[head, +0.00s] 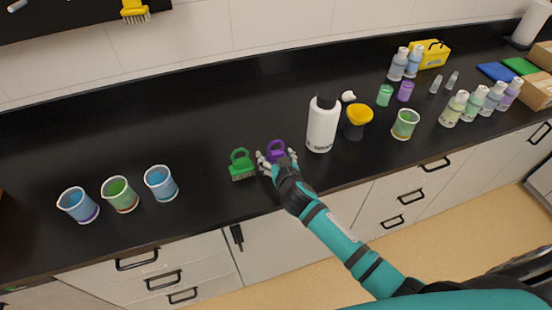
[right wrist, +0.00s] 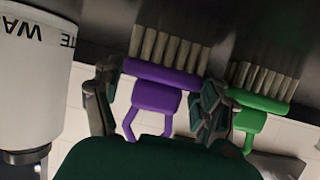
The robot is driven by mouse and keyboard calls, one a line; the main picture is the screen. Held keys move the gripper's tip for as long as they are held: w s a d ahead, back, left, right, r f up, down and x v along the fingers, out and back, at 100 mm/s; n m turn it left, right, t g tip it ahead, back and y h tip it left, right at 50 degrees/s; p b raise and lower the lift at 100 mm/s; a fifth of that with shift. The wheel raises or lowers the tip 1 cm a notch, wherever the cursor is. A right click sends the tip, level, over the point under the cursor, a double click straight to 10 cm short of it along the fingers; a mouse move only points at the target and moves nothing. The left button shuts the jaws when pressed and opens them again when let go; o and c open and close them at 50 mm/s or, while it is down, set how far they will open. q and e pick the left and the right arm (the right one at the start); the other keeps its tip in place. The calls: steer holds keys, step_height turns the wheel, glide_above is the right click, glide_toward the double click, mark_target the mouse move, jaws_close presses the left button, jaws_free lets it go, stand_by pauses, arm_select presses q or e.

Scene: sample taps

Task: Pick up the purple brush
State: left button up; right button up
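The purple brush (head: 276,149) stands on the black counter near its front edge, beside a green brush (head: 241,164). My right gripper (head: 272,161) reaches in from the lower right and is at the purple brush, partly covering it. In the right wrist view, the purple brush (right wrist: 158,85) lies between the two spread fingers of my right gripper (right wrist: 158,105), one on each side. The fingers look open, with narrow gaps beside the brush; firm contact is not visible. Its pale bristles point towards the dark counter. My left gripper is not in view.
The green brush (right wrist: 258,108) is close beside one right finger. A white bottle (head: 322,124) stands just right of the gripper, with a yellow-topped container (head: 358,120) beyond. Several cups, including a blue one (head: 161,183), stand left. The counter behind the brushes is clear.

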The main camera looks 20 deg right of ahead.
mark_target(276, 151)
steer(key=c, duration=0.7)
steer(key=shift+r, duration=0.5)
step_height(276, 151, up, 2)
steer(key=shift+b, duration=0.4)
steer(key=s+a+r+b, duration=0.1)
steer(key=s+a+b, duration=0.1)
steer(key=s, duration=0.6)
steer(key=s+a+r+b, duration=0.1)
steer(key=s+a+b, duration=0.1)
steer(key=s, duration=0.5)
steer(key=d+r, duration=0.5)
steer(key=r, duration=0.3)
steer(key=shift+w+d+r+b, duration=0.25)
steer(key=shift+d+r+b, duration=0.15)
steer(key=shift+b, duration=0.05)
